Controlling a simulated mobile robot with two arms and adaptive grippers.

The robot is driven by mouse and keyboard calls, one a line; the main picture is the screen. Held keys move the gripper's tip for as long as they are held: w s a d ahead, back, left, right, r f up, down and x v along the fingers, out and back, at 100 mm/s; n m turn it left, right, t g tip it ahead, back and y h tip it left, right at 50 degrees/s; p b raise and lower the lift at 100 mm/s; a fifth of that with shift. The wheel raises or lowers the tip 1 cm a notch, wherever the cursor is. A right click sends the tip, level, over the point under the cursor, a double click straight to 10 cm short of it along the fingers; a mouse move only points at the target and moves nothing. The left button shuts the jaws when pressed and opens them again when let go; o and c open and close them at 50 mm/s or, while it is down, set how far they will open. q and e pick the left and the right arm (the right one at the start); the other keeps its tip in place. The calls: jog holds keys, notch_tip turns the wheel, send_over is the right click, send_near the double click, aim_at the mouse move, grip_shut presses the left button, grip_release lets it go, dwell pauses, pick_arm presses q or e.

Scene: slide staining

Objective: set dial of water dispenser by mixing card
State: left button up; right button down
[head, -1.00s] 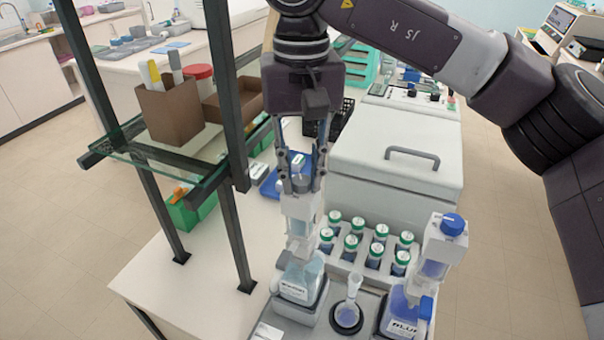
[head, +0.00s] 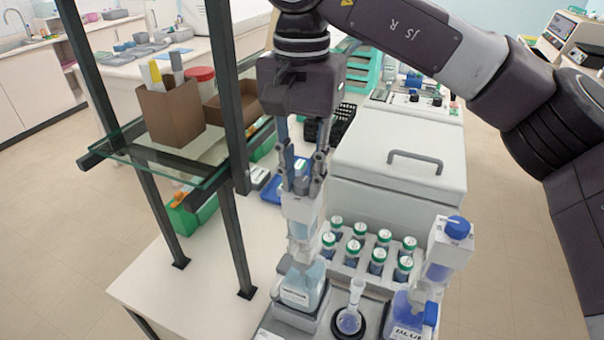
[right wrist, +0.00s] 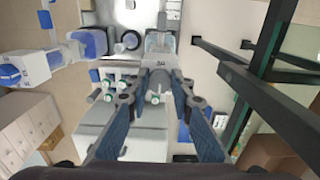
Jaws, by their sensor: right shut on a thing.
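The water dispenser (head: 303,220) is a pale, clear-bodied unit on top of a bottle (head: 303,288) of light blue liquid. My right gripper (head: 303,183) points down from above, shut on the dispenser's grey dial (right wrist: 156,86), which the fingers mostly cover in the head view. In the right wrist view the two fingertips sit on either side of the dial. The dial's setting cannot be read. A white corner at the bottom edge (head: 266,334) may be the mixing card; its text is not legible. My left gripper is not in view.
A second dispenser with a blue knob (head: 457,227) stands at the right on a bottle of blue liquid. A small flask (head: 350,318) stands between them. Several green-capped vials (head: 378,258) sit behind. A dark-framed glass shelf (head: 150,165) rises close on the left.

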aim_at(302, 184)
dwell(0.3)
jog(key=c, duration=1.7)
grip_release()
notch_tip(302, 184, up, 12)
jog(key=shift+r, duration=0.1)
